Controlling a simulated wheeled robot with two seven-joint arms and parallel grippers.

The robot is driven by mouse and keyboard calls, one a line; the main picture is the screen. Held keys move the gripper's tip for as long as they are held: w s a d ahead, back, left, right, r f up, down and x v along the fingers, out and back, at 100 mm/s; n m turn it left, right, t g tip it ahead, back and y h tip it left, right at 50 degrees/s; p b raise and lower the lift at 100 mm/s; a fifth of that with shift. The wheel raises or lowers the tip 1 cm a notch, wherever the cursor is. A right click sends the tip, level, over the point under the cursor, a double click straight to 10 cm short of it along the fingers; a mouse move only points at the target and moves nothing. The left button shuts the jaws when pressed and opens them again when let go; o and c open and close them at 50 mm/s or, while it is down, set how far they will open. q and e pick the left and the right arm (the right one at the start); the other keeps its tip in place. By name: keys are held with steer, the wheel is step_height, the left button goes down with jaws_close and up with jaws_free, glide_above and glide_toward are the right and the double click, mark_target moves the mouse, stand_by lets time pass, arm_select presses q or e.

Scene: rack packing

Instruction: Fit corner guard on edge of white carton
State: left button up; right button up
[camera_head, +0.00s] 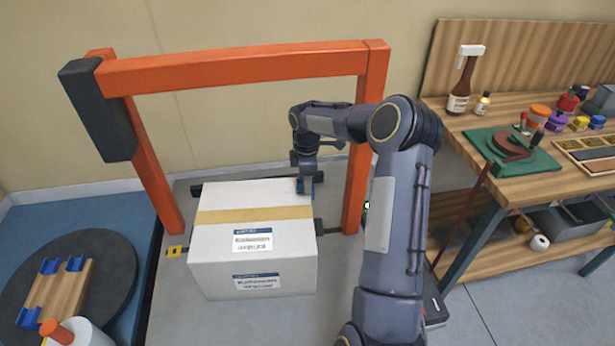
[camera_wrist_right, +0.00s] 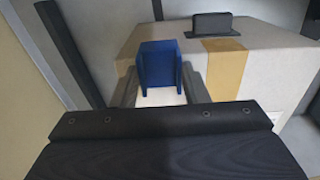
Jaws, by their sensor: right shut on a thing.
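The white carton (camera_head: 225,215) stands under the orange frame, with a tan tape band across its top and labels on it. My right gripper (camera_head: 306,183) is at the carton's far right top corner. It is shut on a blue corner guard (camera_wrist_right: 160,66), which shows between the two fingers in the right wrist view. The guard is close to the carton (camera_wrist_right: 270,60) edge; whether it touches is unclear. Several more blue corner guards (camera_head: 75,263) sit on a wooden board at the lower left. My left gripper is not in view.
An orange frame (camera_head: 240,65) with a dark box (camera_head: 98,110) on its left post arches over the carton. A round dark table (camera_head: 110,255) stands at the left. A wooden workbench (camera_head: 450,120) with bottles and jars is at the right.

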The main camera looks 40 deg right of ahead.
steer(key=shift+a+f, duration=0.1)
steer(key=shift+f, duration=0.15)
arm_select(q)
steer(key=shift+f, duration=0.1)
arm_select(e)
steer(key=shift+w+a, duration=0.3)
stand_by(0.7)
steer(key=o, duration=1)
steer(key=shift+o, duration=0.2)
